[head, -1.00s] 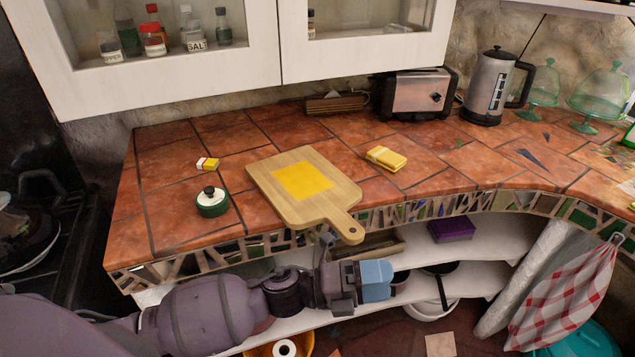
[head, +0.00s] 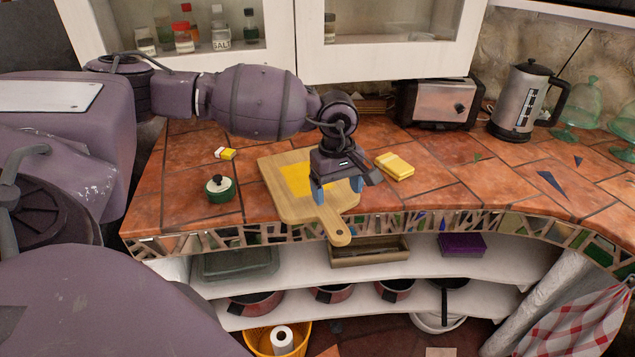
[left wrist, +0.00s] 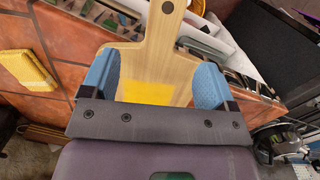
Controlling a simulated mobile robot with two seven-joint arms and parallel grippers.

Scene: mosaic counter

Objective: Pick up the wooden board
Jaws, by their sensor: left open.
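The wooden board (head: 280,207) lies flat on the tiled counter, its handle (head: 336,233) sticking out over the front edge. A yellow patch (head: 293,179) marks its middle. My left gripper (head: 338,192) is open above the board's handle end, pointing down. In the left wrist view its blue fingers (left wrist: 157,85) stand on either side of the board (left wrist: 150,62), near where the body narrows to the handle. I cannot tell whether they touch the board. The gripper hides part of the board's right side in the head view. My right gripper is not in view.
A yellow packet (head: 395,166) lies right of the board. A green lidded pot (head: 220,189) and a small yellow-white box (head: 225,153) lie left. A toaster (head: 438,102) and kettle (head: 517,100) stand at the back. Below are shelves with pans (head: 256,303).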

